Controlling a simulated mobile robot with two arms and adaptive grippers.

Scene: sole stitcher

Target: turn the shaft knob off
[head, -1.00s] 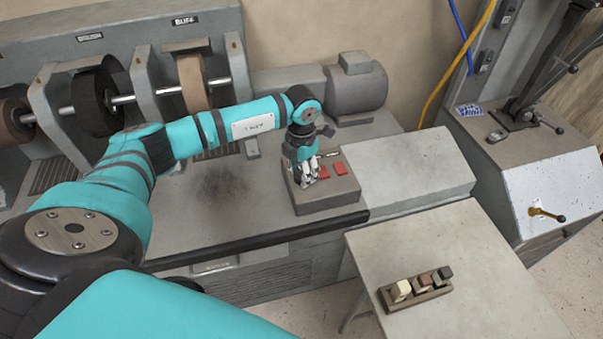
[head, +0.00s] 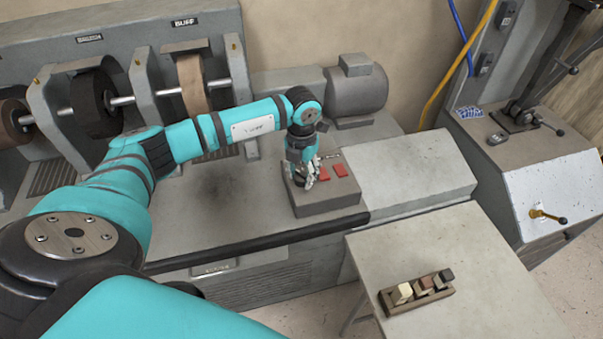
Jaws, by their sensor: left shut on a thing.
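The grey control box (head: 325,201) sits on the bench of the finishing machine, with two red switches (head: 340,171) on its top. My left gripper (head: 309,182) points down onto the left part of the box top. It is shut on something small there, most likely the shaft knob. The fingers hide the knob, so its setting cannot be read. My right gripper is not in view.
Brush and buff wheels (head: 193,84) sit on a shaft behind my arm, with a motor (head: 357,88) at its right end. A side table (head: 480,270) with a small wooden block holder (head: 420,297) stands at front right. A grey cabinet (head: 555,185) stands farther right.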

